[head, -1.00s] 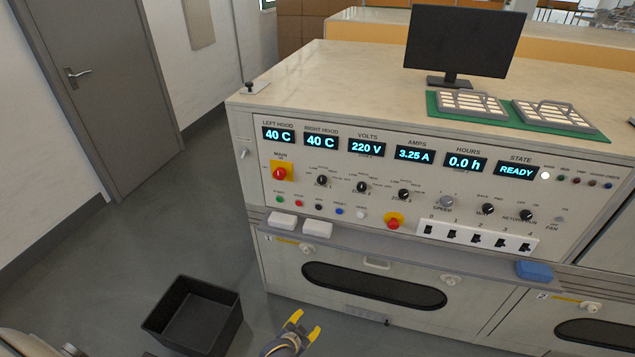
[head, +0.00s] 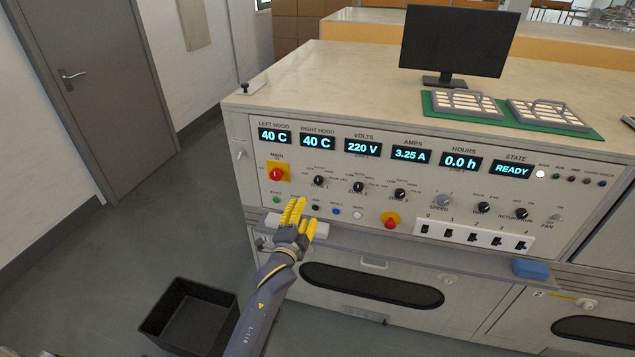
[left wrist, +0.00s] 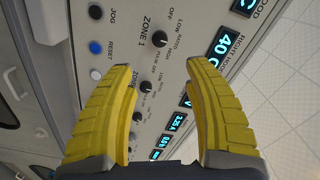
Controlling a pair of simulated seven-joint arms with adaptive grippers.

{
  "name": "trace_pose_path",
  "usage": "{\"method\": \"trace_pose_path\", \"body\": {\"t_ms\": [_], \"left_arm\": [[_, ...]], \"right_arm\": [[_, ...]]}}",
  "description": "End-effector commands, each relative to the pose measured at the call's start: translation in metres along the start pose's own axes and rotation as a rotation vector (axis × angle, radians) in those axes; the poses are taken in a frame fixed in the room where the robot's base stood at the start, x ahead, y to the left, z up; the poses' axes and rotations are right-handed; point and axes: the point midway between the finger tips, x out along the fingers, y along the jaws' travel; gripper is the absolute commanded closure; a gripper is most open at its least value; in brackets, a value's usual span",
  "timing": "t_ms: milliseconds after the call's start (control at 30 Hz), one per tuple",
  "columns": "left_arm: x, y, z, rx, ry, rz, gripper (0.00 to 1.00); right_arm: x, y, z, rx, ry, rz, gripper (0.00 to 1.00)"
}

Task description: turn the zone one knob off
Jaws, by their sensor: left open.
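The zone one knob (head: 319,181) is a small black round knob on the cream control panel, leftmost in a row of three. It also shows in the left wrist view (left wrist: 159,40), beside its "ZONE 1" label, with "OFF" printed nearby. I cannot tell clearly where its pointer stands. My left gripper (head: 294,204) has yellow fingers and is open and empty, in front of the panel, below and left of the knob. In the left wrist view the fingers (left wrist: 158,73) are spread apart, with the knob beyond their tips. My right gripper is not in view.
The zone two knob (head: 358,187) and zone three knob (head: 400,194) are to the right. A red main switch (head: 277,174) is on the left. A ledge (head: 370,237) runs below the panel. A black bin (head: 180,321) stands on the floor.

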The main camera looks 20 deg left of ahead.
Motion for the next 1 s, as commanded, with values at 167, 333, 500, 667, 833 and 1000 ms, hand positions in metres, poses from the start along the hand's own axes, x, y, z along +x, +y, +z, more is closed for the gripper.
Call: {"method": "trace_pose_path", "body": {"t_ms": [167,333,500,667,833,1000], "left_arm": [[0.031,-0.001,0.0,-0.004,0.0,0.0,0.48],[0.062,0.0,-0.001,-0.004,0.0,0.001,0.48],[0.093,0.0,-0.001,-0.004,0.0,0.001,0.48],[0.119,0.0,0.0,-0.005,-0.001,0.001,0.48],[0.14,0.0,0.0,-0.004,0.0,0.001,0.48],[0.152,0.001,0.0,-0.004,0.0,0.001,0.48]], "right_arm": [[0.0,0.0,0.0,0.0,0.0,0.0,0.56],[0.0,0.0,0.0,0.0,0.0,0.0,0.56],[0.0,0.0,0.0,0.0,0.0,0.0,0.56],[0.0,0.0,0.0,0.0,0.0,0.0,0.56],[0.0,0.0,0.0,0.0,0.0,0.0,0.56],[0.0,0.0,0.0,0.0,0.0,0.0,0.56]]}}
